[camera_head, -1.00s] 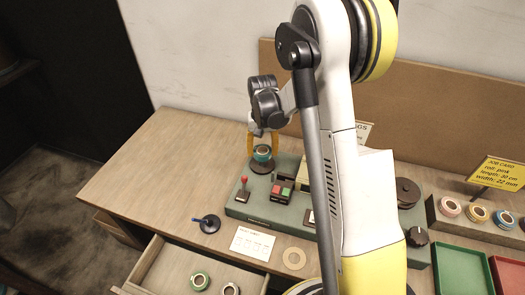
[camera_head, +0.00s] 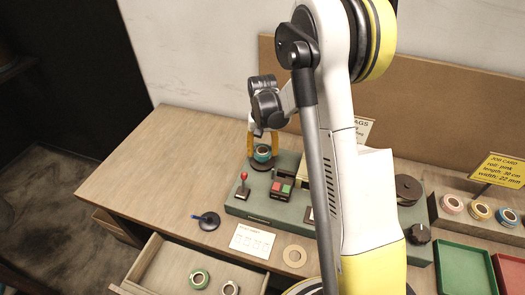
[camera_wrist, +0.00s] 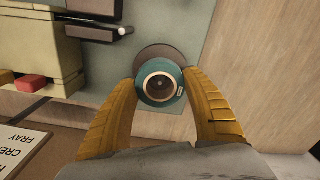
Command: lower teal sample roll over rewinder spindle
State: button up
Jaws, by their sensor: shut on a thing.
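The teal sample roll (camera_head: 262,153) is between the yellow fingers of my gripper (camera_head: 262,146), over the dark round plate (camera_head: 262,166) at the left end of the green rewinder machine (camera_head: 250,207). In the wrist view my gripper (camera_wrist: 160,92) is shut on the teal roll (camera_wrist: 149,98), one finger on each side. A dark round shape shows in the roll's hole. The dark disc (camera_wrist: 158,58) lies behind the roll, partly hidden by it. The spindle cannot be made out clearly, nor whether the roll touches the disc.
A red-knobbed lever (camera_head: 243,179) and red and green buttons (camera_head: 282,189) stand close to the roll on the machine. A blue-handled black object (camera_head: 208,221) lies in front. An open drawer (camera_head: 150,265) holds rolls. Table at left is clear.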

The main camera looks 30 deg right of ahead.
jog(key=shift+f, duration=0.15)
jog(key=shift+f+b, duration=1)
jog(key=shift+f, duration=0.1)
jog(key=o, duration=1.1)
jog(key=shift+o, duration=0.5)
jog(key=shift+o, duration=1.4)
jog(key=shift+r, duration=0.1)
jog(key=shift+r+p, duration=2.05)
jog(key=shift+r, duration=1.45)
